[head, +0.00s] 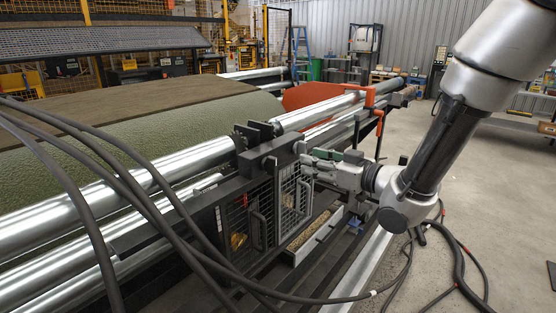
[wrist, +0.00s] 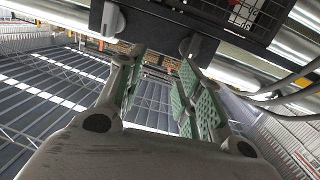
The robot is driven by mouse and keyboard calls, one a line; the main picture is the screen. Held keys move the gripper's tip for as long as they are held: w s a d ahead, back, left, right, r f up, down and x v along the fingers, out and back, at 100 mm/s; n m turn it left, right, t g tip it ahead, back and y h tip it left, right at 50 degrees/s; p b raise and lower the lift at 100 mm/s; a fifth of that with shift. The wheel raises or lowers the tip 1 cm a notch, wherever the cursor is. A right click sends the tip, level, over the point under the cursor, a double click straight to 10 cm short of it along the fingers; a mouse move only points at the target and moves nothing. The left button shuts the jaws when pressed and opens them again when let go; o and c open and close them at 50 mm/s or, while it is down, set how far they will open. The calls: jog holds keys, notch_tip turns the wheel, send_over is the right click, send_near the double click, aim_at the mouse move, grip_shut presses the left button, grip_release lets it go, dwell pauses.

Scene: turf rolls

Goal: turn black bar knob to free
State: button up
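One knob (wrist: 113,20) is at the upper left, beyond my left fingertip. The other knob (wrist: 190,46) is close to my right fingertip; I cannot tell whether they touch. My gripper (wrist: 160,65) has green pads, with a clear gap between its fingers and nothing held. In the head view my gripper (head: 308,164) is at the black frame (head: 262,157), beside the mesh door. The knobs are too small or hidden to make out there.
Mesh doors (head: 293,208) with handles are set in the frame. Long steel rollers (head: 90,215) and a green turf roll (head: 190,125) lie behind. Black cables (head: 110,170) cross the foreground. Open concrete floor (head: 475,180) lies to the right.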

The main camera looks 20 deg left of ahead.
aim_at(276, 159)
jog(key=shift+n+g+y, duration=0.4)
jog(key=shift+g+y, duration=0.1)
jog(key=shift+y, duration=0.4)
jog(key=a, duration=0.9)
jog(key=shift+s+a+f, duration=0.1)
jog(key=shift+s+f, duration=0.1)
jog(key=shift+f, duration=0.15)
jog(key=shift+w+a, duration=0.3)
jog(key=shift+a, duration=0.35)
grip_shut()
